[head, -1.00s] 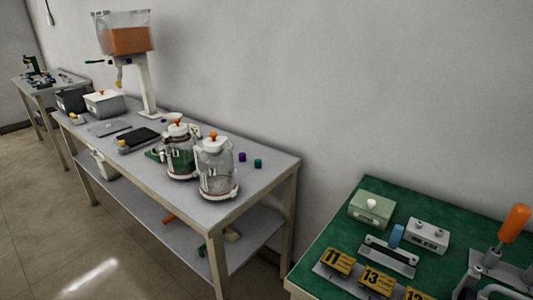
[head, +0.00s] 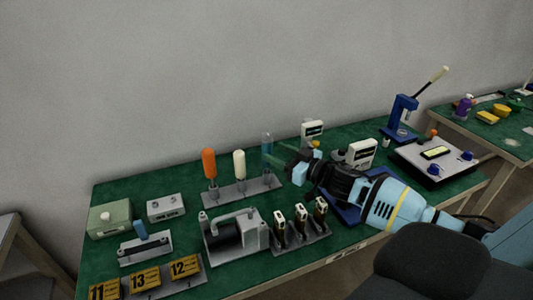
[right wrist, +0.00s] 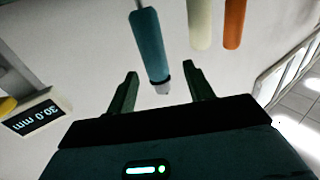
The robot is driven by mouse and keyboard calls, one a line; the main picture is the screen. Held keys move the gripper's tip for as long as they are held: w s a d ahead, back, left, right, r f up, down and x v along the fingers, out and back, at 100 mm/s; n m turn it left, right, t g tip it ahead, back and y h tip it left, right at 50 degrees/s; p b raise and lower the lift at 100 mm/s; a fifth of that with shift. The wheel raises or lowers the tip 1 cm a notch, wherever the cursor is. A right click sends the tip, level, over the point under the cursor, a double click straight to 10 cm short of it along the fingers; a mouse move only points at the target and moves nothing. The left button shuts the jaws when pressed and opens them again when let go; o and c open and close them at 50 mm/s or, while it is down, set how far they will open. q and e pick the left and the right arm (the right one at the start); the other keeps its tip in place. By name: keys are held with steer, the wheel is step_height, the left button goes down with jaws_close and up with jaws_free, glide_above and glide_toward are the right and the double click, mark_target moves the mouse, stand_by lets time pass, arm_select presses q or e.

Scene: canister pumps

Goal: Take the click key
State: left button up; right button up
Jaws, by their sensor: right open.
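A tool with a blue handle (head: 267,142) stands upright at the right end of a grey rack (head: 243,193) on the green bench; I take it for the click key, though no label shows. In the right wrist view the blue handle (right wrist: 148,48) reaches down between the fingertips, with a gap on both sides. My right gripper (head: 281,164) is open beside the rack, its fingers pointing left toward the blue handle; the right wrist view shows it too (right wrist: 162,88). My left gripper is not in view.
An orange handle (head: 208,162) and a cream handle (head: 239,163) stand in the same rack, to the left. A grey clamp unit (head: 235,236) and several small dark tools in a holder (head: 302,240) stand in front. A gauge reading 30.0 mm (right wrist: 37,115) is close by.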

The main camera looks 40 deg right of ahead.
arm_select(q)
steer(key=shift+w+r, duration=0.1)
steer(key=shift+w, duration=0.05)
arm_select(e)
steer(key=x, duration=0.7)
steer(key=shift+d, duration=0.3)
steer(key=shift+f, duration=0.15)
